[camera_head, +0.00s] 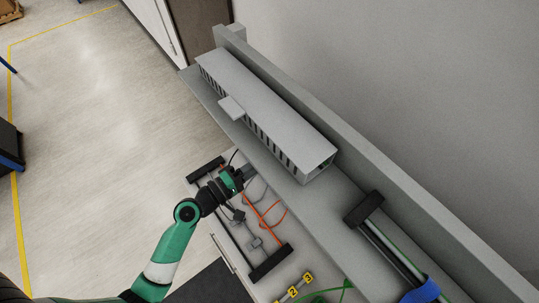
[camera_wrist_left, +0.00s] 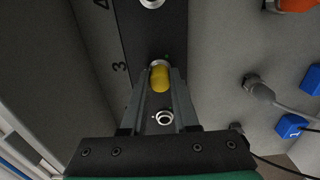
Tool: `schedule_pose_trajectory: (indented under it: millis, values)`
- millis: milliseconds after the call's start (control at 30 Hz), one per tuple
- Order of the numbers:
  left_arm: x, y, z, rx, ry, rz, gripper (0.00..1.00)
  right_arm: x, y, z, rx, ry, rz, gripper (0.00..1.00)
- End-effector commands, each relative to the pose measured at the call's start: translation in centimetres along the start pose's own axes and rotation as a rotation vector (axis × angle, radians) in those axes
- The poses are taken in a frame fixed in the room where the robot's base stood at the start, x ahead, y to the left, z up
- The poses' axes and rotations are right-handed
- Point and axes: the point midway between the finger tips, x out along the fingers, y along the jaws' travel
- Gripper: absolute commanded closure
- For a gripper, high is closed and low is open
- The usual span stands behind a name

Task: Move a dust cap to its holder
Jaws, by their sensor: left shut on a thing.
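My left gripper (camera_head: 248,173) reaches in from the left in the head view, over the grey panel beside the long shelf. In the left wrist view its two fingers (camera_wrist_left: 160,80) are shut on a yellow dust cap (camera_wrist_left: 160,78). The cap lies in line with a metal fitting on a black strip (camera_wrist_left: 125,25) marked 3 and 4; I cannot tell whether it is seated there or held just above. Another metal fitting (camera_wrist_left: 164,118) shows between the fingers, and one more (camera_wrist_left: 152,3) is at the top edge. My right gripper is not in view.
A grey slotted duct (camera_head: 270,110) runs along the shelf by the wall. Black bars (camera_head: 270,262), an orange cable (camera_head: 262,212) and yellow number tags (camera_head: 307,278) lie near my arm. A grey cable plug (camera_wrist_left: 258,88) and blue tags (camera_wrist_left: 290,126) are right of the strip.

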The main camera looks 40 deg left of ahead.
Motion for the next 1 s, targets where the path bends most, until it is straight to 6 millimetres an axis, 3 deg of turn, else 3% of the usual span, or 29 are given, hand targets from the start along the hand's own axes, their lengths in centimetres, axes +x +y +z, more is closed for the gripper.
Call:
schedule_pose_trajectory:
  millis: [567,1000]
  values:
    - [-0.3,0.0,0.0,0.000,0.001,0.000,1.00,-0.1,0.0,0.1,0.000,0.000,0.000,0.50]
    - [-2.7,-0.1,-0.1,0.000,0.002,0.000,1.00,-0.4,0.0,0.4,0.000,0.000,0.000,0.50]
